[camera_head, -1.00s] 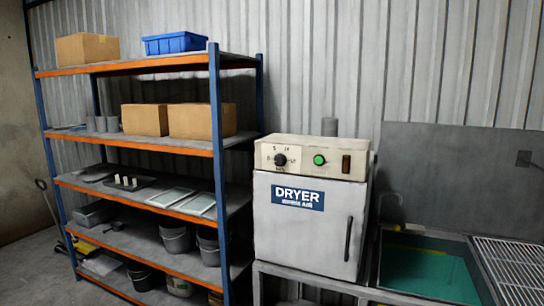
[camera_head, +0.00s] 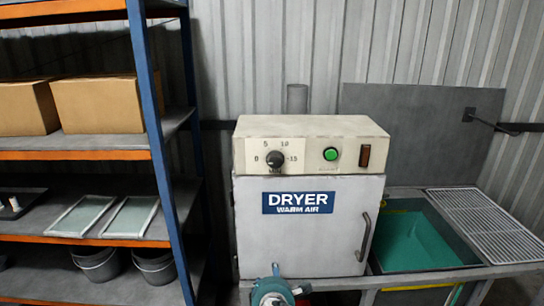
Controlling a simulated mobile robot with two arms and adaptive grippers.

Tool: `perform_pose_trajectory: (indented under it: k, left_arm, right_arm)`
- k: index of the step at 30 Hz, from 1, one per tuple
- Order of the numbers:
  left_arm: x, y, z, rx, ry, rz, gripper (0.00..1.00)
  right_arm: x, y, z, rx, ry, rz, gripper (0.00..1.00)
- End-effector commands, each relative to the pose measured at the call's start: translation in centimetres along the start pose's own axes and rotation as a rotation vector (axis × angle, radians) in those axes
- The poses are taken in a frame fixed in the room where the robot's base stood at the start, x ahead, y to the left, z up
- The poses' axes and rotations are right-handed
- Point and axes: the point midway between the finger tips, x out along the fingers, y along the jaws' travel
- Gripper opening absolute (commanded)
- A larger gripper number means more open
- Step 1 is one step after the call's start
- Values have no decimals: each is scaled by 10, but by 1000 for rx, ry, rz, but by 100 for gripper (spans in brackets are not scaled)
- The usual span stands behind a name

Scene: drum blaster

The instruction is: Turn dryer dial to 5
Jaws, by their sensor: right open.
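The dryer (camera_head: 300,230) is a white cabinet labelled "DRYER WARM AIR", standing ahead of me. Its black dial (camera_head: 274,160) is on the left of the cream control panel (camera_head: 222,150), with the marks 0, 5, 10 and 15 around it. The dial's pointer is too small to read surely. My right gripper (camera_head: 273,291) shows at the bottom edge, in front of the dryer's lower part. It is open, well below the dial and apart from it. Most of it is cut off by the frame. My left gripper is not in view.
A green button (camera_head: 330,154) and a dark switch (camera_head: 365,155) share the panel. The door handle (camera_head: 365,237) sticks out at right. A sink with green liquid (camera_head: 415,240) and a wire rack (camera_head: 485,225) lie right. A shelf unit (camera_head: 158,130) stands left.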

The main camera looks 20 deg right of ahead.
Motion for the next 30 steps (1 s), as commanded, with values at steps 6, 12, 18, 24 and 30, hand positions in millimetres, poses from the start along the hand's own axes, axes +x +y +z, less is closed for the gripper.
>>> perform_pose_trajectory:
  k: [6, 12, 18, 24, 30]
  left_arm:
    - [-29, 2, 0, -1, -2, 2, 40]
    - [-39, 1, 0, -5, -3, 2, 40]
    - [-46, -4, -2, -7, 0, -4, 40]
    - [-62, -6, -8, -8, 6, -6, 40]
    - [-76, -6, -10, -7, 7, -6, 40]
  right_arm:
    - [-148, 153, 126, -502, -324, 194, 47]
    - [-236, 184, 176, -733, -508, 211, 47]
    - [-244, 190, 191, -781, -546, 200, 47]
    - [-214, 205, 207, -780, -546, 198, 47]
    - [-182, 217, 220, -778, -543, 199, 47]
